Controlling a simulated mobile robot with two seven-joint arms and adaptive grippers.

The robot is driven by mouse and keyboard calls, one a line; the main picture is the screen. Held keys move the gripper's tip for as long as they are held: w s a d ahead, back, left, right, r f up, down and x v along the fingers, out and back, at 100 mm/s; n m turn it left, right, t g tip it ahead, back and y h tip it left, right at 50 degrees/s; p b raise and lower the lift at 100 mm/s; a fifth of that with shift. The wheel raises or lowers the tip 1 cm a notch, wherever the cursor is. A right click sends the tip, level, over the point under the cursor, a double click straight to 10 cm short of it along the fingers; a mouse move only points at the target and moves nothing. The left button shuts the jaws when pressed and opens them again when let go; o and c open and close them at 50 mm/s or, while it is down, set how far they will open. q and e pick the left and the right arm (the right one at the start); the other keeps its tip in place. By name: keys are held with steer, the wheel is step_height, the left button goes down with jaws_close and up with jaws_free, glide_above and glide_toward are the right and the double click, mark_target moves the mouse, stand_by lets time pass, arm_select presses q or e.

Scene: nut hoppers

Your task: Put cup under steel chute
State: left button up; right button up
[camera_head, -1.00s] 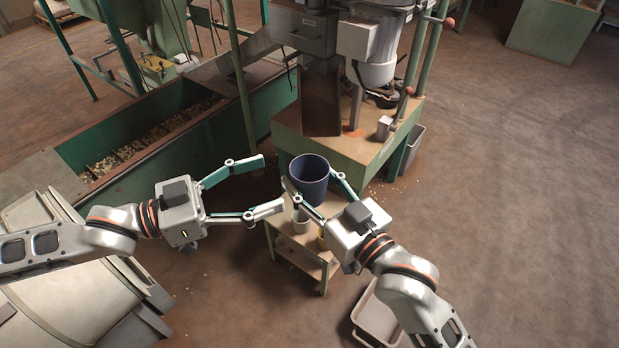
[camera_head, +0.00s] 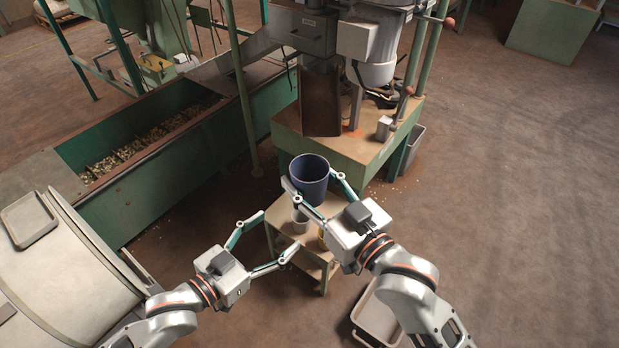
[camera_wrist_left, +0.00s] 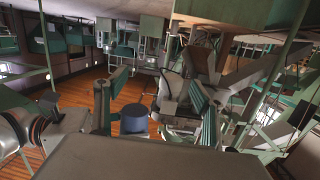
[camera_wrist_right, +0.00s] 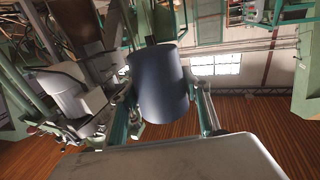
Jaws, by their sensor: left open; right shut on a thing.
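The dark blue cup (camera_head: 313,185) is upright with its open mouth facing up, above the small wooden stand. My right gripper (camera_head: 311,179) is shut on the cup's sides; the cup also fills the space between its fingers in the right wrist view (camera_wrist_right: 160,85). The dark steel chute (camera_head: 321,103) slopes down from the machine, just behind the cup, which stands apart from its lower end. My left gripper (camera_head: 280,231) is open and empty at the stand's left edge, lower than the cup. The cup shows small in the left wrist view (camera_wrist_left: 133,121).
The green machine table (camera_head: 350,148) is behind. A long green hopper (camera_head: 130,200) lies left. A grey tray (camera_head: 377,315) is on the floor; floor at right is clear.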

arm_select(q)
steer(key=s+a+f+n+g+y, duration=0.1)
steer(key=s+a+f+y, duration=0.2)
steer(key=f, duration=0.6)
steer(key=s+a+f+n+g+y, duration=0.1)
steer(key=s+a+f+n+y, duration=0.1)
steer(key=s+a+f+y, duration=0.2)
steer(key=s+a+f, duration=0.2)
steer(key=s+f, duration=0.2)
steer(key=f, duration=0.1)
steer(key=shift+a+f+n, duration=0.15)
steer(key=shift+a+n, duration=0.15)
steer(key=shift+a, duration=0.05)
arm_select(e)
steer(key=s+d+f+m+t+h, duration=0.1)
steer(key=d+h, duration=0.4)
steer(key=d, duration=0.8)
steer(key=s+d+f+m+t+h, duration=0.1)
steer(key=d+m+h, duration=0.5)
steer(key=d, duration=0.8)
steer(key=shift+s+f+m+t, duration=0.15)
steer(key=shift+s+m+t, duration=0.2)
steer(key=shift+t, duration=0.55)
arm_select(q)
steer(key=shift+s, duration=0.1)
